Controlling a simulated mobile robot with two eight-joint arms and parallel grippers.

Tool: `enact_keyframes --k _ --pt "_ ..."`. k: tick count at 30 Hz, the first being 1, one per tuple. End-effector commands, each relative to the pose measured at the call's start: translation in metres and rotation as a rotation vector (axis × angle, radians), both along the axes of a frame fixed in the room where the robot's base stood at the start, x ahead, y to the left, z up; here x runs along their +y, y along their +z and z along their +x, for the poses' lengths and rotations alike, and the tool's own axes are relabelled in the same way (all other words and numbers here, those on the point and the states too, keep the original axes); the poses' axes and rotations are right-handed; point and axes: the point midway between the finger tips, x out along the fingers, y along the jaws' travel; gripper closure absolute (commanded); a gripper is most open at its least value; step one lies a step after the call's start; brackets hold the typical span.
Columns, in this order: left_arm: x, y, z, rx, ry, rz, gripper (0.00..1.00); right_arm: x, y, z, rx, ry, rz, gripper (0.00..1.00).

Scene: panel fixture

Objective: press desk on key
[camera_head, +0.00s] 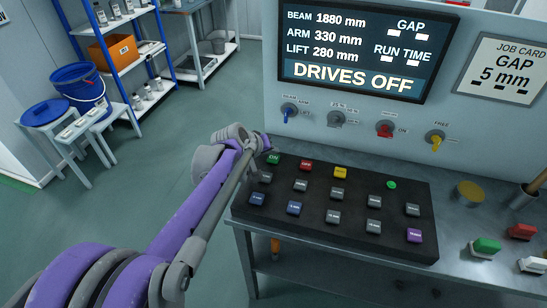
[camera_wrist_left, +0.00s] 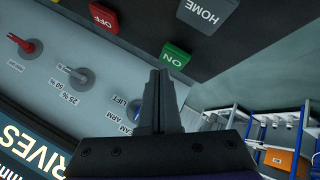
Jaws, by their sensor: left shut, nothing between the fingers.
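The desk ON key (camera_head: 273,158) is a green key at the back left corner of the dark key panel (camera_head: 328,238). In the left wrist view the ON key (camera_wrist_left: 175,56) lies just beyond the fingertips, slightly to their right. My left gripper (camera_head: 266,145) is at the panel's back left corner, close to the ON key. In the left wrist view its fingers (camera_wrist_left: 160,74) are together and empty. I cannot tell whether they touch the key. The screen (camera_head: 365,50) reads DRIVES OFF. My right gripper is not in view.
A red OFF key (camera_head: 306,165) and a grey HOME key (camera_head: 266,177) neighbour ON. Several knobs, including a blue-levered one (camera_head: 289,112), stand on the wall behind. Green (camera_head: 486,246) and red blocks sit on the bench at right. Open floor and shelves lie left.

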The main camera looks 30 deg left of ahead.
Motion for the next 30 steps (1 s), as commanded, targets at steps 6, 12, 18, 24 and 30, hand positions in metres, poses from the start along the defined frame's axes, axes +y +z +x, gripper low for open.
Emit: enact_keyframes --k 6,12,18,24,30 --pt "0.0 0.0 0.0 0.0 0.0 0.0 1.0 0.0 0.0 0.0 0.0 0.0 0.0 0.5" --pt "0.0 -0.006 0.0 0.0 0.0 0.0 1.0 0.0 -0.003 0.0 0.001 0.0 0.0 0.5" --pt "0.0 -0.009 0.0 0.0 0.0 0.0 1.0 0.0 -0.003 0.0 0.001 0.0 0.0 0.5" --pt "0.0 -0.009 0.0 0.0 0.0 0.0 1.0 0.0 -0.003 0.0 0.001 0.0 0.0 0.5" --pt "0.0 -0.01 0.0 0.0 0.0 0.0 1.0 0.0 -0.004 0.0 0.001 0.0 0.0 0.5"
